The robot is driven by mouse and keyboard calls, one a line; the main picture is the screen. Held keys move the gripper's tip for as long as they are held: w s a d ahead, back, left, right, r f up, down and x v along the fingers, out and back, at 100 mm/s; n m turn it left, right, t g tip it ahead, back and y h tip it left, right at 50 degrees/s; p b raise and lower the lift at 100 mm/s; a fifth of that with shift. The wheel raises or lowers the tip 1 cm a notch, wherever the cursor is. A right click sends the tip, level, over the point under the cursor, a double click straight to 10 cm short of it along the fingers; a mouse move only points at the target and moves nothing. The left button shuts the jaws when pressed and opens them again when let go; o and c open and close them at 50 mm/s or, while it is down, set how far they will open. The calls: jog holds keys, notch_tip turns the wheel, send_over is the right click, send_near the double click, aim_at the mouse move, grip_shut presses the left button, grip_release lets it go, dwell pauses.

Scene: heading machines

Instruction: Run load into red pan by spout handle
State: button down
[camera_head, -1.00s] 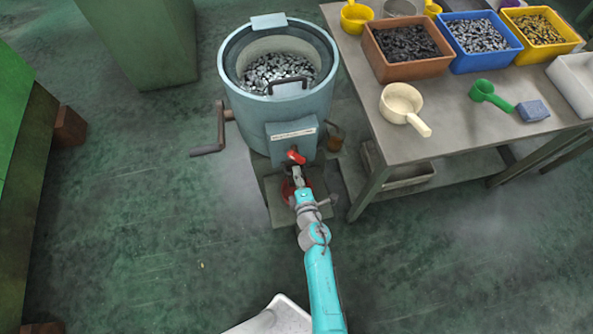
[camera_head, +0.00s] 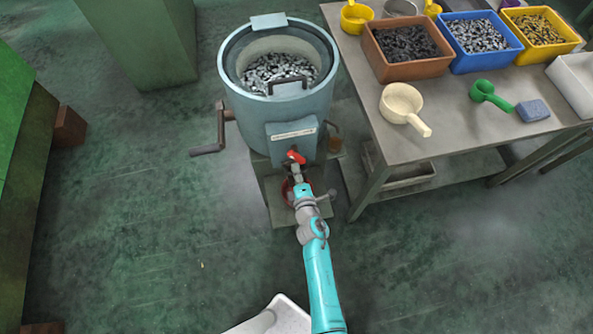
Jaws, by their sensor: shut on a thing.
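The grey-blue drum machine (camera_head: 245,112) stands at the upper middle, with a load of metal pieces (camera_head: 280,72) inside its open top. A red spout handle (camera_head: 296,157) sits on the front box below a white label. My gripper (camera_head: 296,168) is shut on the spout handle, reaching up to it from below. The red pan (camera_head: 287,190) is under the spout on the machine's base, mostly hidden behind my gripper and wrist. I cannot see whether anything lies in the pan.
A side crank (camera_head: 207,150) sticks out left of the drum. The grey table (camera_head: 450,130) at the right carries a brown bin (camera_head: 385,70), a blue bin (camera_head: 465,60), a yellow bin (camera_head: 520,57), a cream scoop (camera_head: 395,103) and a green scoop (camera_head: 490,95). Open floor lies left.

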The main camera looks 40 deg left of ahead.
jog(key=v, duration=0.3)
jog(key=shift+s+d+f, duration=0.25)
jog(key=shift+f, duration=0.1)
jog(key=c, duration=1.5)
grip_release()
jog(key=v, duration=1.2)
